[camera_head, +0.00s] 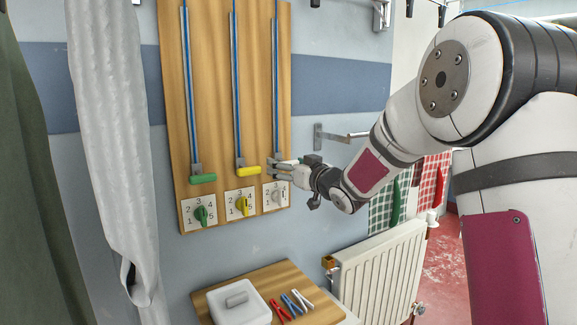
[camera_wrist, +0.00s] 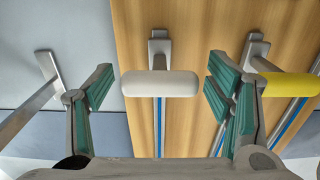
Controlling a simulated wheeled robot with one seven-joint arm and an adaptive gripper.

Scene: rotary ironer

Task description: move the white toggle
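The white toggle (camera_wrist: 160,83) is a rounded white bar on a metal bracket at the end of a blue-lined track on the wooden board. In the wrist view it sits between the two green-padded fingers of my gripper (camera_wrist: 158,92). The fingers are apart, one on each side, with a visible gap to the bar on both sides. In the head view my gripper (camera_head: 274,168) is at the bottom of the rightmost track and largely hides the white toggle. A white dial (camera_head: 278,195) on a numbered plate is just below, partly covered by my gripper.
A yellow handle (camera_head: 248,171) and a green handle (camera_head: 203,178) hang on neighbouring tracks, with matching dials below. A metal wall bar (camera_wrist: 30,102) is close to one finger. A radiator (camera_head: 380,275) and a small table with a white tray (camera_head: 238,317) and clothes pegs stand below.

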